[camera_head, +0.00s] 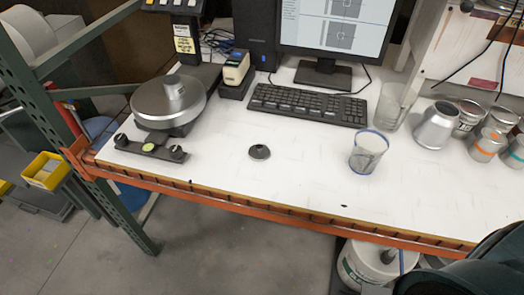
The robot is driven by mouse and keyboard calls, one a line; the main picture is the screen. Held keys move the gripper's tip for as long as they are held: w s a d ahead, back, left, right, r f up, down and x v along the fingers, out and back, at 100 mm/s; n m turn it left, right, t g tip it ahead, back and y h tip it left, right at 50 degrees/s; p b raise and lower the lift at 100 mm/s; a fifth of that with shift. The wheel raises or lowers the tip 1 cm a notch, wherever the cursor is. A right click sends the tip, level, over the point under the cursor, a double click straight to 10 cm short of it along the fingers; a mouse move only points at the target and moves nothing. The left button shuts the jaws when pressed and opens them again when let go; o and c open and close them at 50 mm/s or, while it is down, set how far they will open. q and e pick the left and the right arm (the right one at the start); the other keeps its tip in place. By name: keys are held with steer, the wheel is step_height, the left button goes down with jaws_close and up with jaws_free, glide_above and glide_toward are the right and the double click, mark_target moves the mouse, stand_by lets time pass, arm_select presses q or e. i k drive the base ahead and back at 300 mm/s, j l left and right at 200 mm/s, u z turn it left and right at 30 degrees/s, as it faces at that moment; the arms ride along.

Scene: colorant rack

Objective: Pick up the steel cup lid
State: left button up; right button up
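A small dark round lid (259,152) with a raised middle lies flat on the white bench top, a little left of the bench's middle; it is likely the steel cup lid. A silvery metal cup (435,128) with a narrowed neck stands at the right of the bench, beside several cans. Neither of my grippers shows in the head view. A dark rounded shape, likely part of my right arm, fills the lower right corner. Nothing touches the lid.
A scale with a round metal pan (168,102) stands at the left. A keyboard (307,104) lies behind the lid. A clear blue-rimmed cup (368,151) and a clear container (393,105) stand to its right. An orange beam (270,207) edges the bench; the surface around the lid is free.

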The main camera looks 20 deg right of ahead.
mark_target(258, 152)
steer(key=j+z, duration=0.2)
steer(key=z, duration=0.3)
steer(key=j+z, duration=0.15)
steer(key=z, duration=0.35)
steer(key=j+z, duration=0.2)
steer(key=j, duration=0.25)
steer(key=k+j+z, duration=0.2)
steer(key=j, duration=0.2)
steer(key=j+z, duration=0.2)
steer(key=j, duration=0.2)
steer(key=k+j+z, duration=0.2)
steer(key=j, duration=0.2)
steer(key=k+j, duration=0.15)
steer(key=j, duration=0.15)
steer(key=k+j, duration=0.15)
steer(key=j, duration=0.2)
steer(key=k+j, duration=0.15)
steer(key=j, duration=0.15)
steer(key=k+j, duration=0.15)
steer(key=j, duration=0.15)
